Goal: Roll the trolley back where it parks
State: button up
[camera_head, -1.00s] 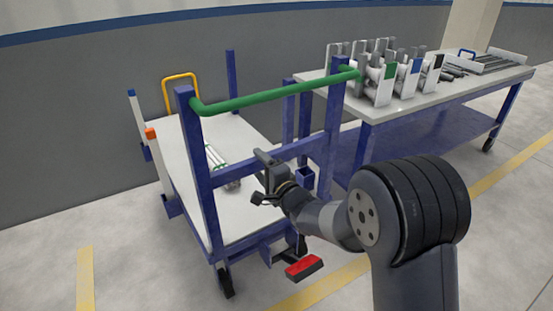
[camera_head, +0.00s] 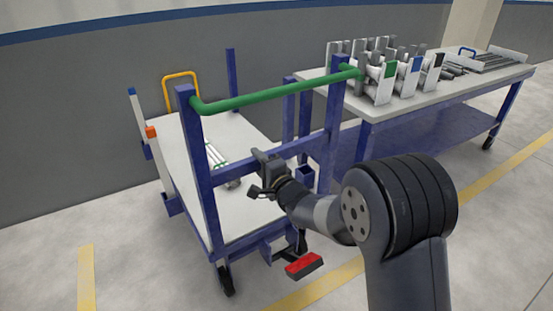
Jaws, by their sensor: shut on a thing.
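The trolley has a white deck (camera_head: 182,150), a blue end frame (camera_head: 203,190) and a green push bar (camera_head: 275,94). A blue crossbar (camera_head: 233,166) runs below the push bar. My gripper (camera_head: 262,163) is at the middle of this crossbar and appears shut on it; the wrist partly hides the contact. A few white pipes with green bands (camera_head: 216,160) lie on the deck behind the frame. A red pedal (camera_head: 303,264) sticks out low at the near end, above the floor. A front wheel (camera_head: 226,279) rests on the floor.
A blue-framed workbench (camera_head: 420,112) with pipe holders (camera_head: 388,80) stands close on the right. A grey wall (camera_head: 60,110) runs behind. Yellow floor lines (camera_head: 86,278) lie left and right of the trolley. Floor at the left is clear.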

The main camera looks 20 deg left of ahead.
jog(key=shift+f, duration=0.15)
grip_shut()
dwell(0.4)
